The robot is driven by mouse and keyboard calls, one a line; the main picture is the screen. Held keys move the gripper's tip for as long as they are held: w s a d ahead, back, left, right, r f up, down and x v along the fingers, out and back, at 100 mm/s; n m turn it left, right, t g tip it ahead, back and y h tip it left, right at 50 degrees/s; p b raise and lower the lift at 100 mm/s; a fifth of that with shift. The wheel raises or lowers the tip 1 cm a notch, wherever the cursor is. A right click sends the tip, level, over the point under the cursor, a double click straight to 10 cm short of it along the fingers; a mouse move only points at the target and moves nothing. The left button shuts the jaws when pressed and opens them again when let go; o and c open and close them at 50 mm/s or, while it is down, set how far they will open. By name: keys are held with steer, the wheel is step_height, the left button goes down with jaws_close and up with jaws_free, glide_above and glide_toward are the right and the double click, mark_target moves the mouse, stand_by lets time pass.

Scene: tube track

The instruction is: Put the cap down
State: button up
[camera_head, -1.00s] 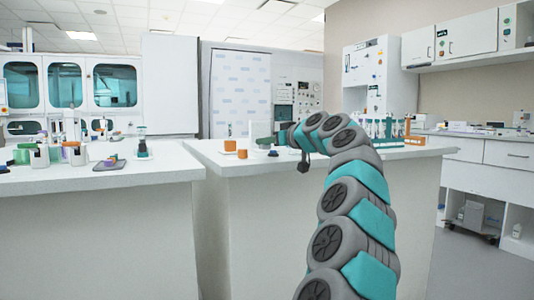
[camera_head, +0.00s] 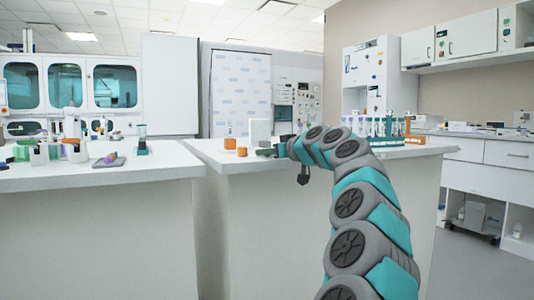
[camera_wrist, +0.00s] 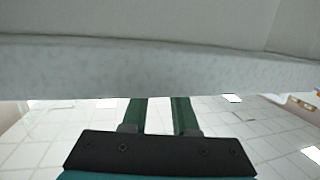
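My gripper (camera_head: 264,152) is low at the near edge of the middle counter, pointing left. In the wrist view its two green fingers (camera_wrist: 160,98) stand parallel with a gap between them. The counter edge hides their tips, so I cannot see whether a cap is between them. An orange cap-like piece (camera_head: 242,152) stands on the counter just left of the fingers. A taller orange piece (camera_head: 230,143) stands beside it. I cannot tell which piece is the cap.
The middle counter's edge (camera_wrist: 160,65) fills a band across the wrist view. A rack of tubes (camera_head: 385,128) stands behind my arm to the right. The left counter (camera_head: 95,180) holds several small containers and a grey tray (camera_head: 109,162). A gap separates the two counters.

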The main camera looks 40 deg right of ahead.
steer(key=o, duration=0.4)
steer(key=shift+c, duration=0.2)
steer(key=shift+r, duration=0.2)
steer(key=shift+r+p, duration=0.15)
steer(key=shift+p, duration=0.15)
steer(key=s+r, duration=0.1)
steer(key=s, duration=1.1)
steer(key=shift+r, duration=0.3)
